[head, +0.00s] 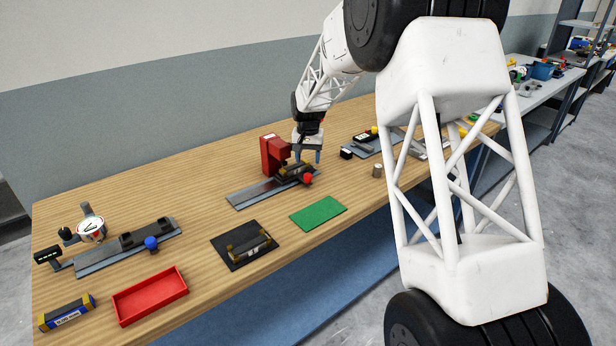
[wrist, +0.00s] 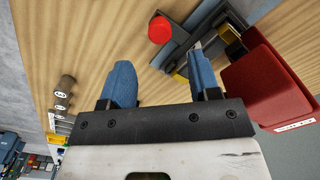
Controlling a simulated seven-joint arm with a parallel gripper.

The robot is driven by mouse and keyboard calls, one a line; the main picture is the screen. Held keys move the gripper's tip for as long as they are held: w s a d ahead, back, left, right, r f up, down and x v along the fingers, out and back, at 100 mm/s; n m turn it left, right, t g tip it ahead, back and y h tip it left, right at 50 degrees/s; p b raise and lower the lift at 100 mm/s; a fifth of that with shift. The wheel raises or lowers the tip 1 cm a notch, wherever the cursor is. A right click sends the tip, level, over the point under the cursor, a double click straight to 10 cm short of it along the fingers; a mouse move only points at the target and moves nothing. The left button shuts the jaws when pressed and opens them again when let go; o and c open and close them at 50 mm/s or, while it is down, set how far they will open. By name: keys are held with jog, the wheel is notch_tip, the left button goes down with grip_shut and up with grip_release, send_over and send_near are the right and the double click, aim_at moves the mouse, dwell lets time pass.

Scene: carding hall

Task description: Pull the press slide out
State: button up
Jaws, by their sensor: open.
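The red press (head: 272,158) stands on the wooden bench, and its red body also shows at the right of the wrist view (wrist: 268,88). A grey rail (head: 250,195) runs out from it to the left. The dark slide with brassy parts (head: 292,170) sits at the rail's right end beside the press. Its red knob (head: 308,178) faces the bench front, and the knob shows at the top of the wrist view (wrist: 160,29). My gripper (head: 308,157) is open and empty above the slide. Its blue fingers (wrist: 160,60) are apart, and the knob lies beyond their tips, not between them.
A small cylinder (head: 377,171) and a black block (head: 346,153) stand to the right. A dial gauge fixture (head: 90,230) and red tray (head: 150,309) are at left.

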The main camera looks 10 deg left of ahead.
aim_at(308, 175)
jog(key=shift+f, duration=3.9)
grip_shut()
